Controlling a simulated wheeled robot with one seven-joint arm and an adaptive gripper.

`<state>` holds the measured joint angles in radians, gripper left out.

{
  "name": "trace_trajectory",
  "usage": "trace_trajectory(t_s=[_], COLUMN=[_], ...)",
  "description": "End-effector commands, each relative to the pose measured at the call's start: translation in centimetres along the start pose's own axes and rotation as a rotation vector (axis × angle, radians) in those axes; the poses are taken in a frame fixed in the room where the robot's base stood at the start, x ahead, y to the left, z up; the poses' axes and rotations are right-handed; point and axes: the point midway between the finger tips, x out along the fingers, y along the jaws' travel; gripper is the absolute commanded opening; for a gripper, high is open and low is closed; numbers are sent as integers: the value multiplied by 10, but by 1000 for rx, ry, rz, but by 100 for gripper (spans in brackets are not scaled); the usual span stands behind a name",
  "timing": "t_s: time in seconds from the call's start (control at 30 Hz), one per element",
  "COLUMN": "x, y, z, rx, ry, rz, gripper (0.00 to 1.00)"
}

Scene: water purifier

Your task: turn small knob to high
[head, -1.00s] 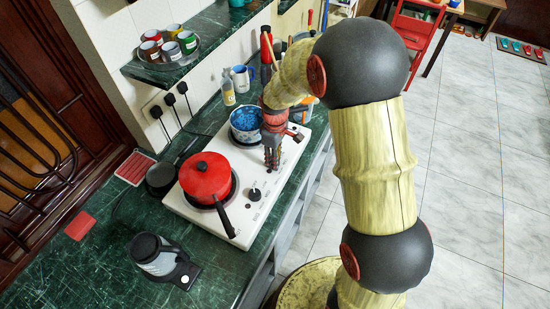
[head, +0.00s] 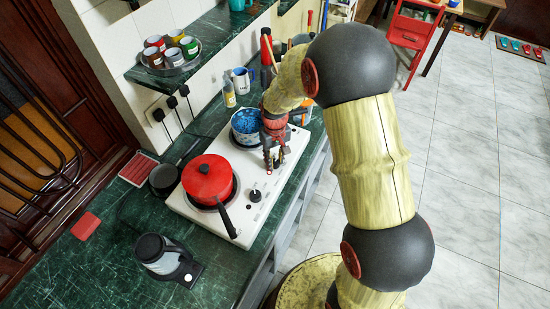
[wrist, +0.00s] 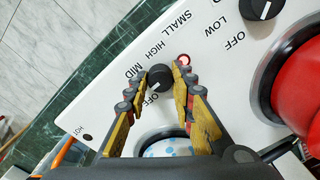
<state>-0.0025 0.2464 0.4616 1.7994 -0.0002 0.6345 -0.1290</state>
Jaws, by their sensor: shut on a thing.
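The small knob (wrist: 160,78) is a black round knob on the white cooktop panel (wrist: 105,95). Labels OFF, MID and HIGH ring it, with SMALL printed above. Its pale pointer mark faces down-left in the wrist view, nearest OFF. My gripper (wrist: 162,75) has one finger on each side of the knob and is shut on it. In the head view my gripper (head: 274,163) points down at the panel in front of the blue pot, and it hides most of the small knob.
A second black knob (head: 255,196) sits nearby on the panel. A red lidded pot (head: 206,178) with a black handle stands on the front burner. A blue speckled pot (head: 245,124) stands on the rear burner. A red indicator light (wrist: 184,60) glows beside the right finger.

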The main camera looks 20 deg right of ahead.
Motion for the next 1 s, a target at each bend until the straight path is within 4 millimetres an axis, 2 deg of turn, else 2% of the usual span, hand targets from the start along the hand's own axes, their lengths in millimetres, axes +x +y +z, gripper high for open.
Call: trace_trajectory(t_s=[1.0], x=[-1], y=[0], z=[0], rx=[965], ry=[1], rz=[-1], gripper=[0])
